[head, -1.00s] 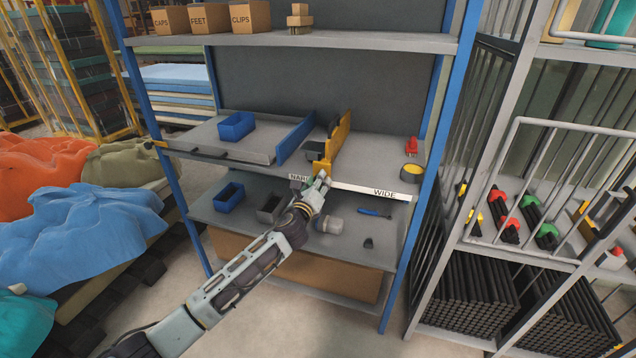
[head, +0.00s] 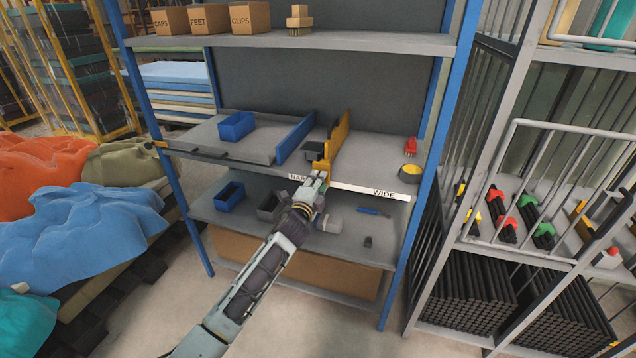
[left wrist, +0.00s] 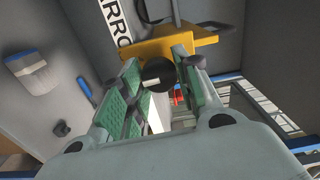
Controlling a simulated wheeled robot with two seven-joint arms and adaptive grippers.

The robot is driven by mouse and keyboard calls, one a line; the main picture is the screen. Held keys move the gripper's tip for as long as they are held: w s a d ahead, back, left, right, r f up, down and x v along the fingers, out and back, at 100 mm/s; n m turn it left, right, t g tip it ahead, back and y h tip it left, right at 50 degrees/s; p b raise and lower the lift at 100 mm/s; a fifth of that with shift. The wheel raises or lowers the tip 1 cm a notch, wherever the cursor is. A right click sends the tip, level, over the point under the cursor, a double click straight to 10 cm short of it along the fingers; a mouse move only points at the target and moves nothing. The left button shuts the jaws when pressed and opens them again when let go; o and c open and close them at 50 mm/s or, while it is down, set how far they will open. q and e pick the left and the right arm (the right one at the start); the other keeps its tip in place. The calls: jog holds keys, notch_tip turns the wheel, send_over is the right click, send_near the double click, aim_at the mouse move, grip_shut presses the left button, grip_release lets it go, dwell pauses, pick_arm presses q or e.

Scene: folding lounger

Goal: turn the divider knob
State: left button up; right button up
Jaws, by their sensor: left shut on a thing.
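The yellow divider (head: 341,136) stands on the middle shelf, with a yellow block at the shelf's front edge. In the left wrist view, the round black knob (left wrist: 157,73) with a pale mark sits on the yellow block (left wrist: 160,46). My left gripper (head: 320,175) is at the front of this block, and its green-padded fingers (left wrist: 160,80) are shut on the knob from both sides. In the head view the gripper hides the knob. My right gripper is in neither view.
A strip under the shelf edge reads WIDE (head: 383,193) at right; its left word is partly covered. A blue divider (head: 295,140) and blue bin (head: 236,126) stand left. On the lower shelf are another blue bin (head: 229,196) and a blue-handled tool (head: 374,212).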

pick_arm(q)
jog(key=shift+n+p, duration=1.8)
jog(key=shift+n, duration=3.8)
jog(key=o, duration=1)
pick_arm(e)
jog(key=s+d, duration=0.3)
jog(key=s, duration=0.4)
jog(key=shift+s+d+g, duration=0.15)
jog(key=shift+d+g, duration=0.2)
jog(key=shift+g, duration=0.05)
pick_arm(q)
jog(key=shift+v, duration=6)
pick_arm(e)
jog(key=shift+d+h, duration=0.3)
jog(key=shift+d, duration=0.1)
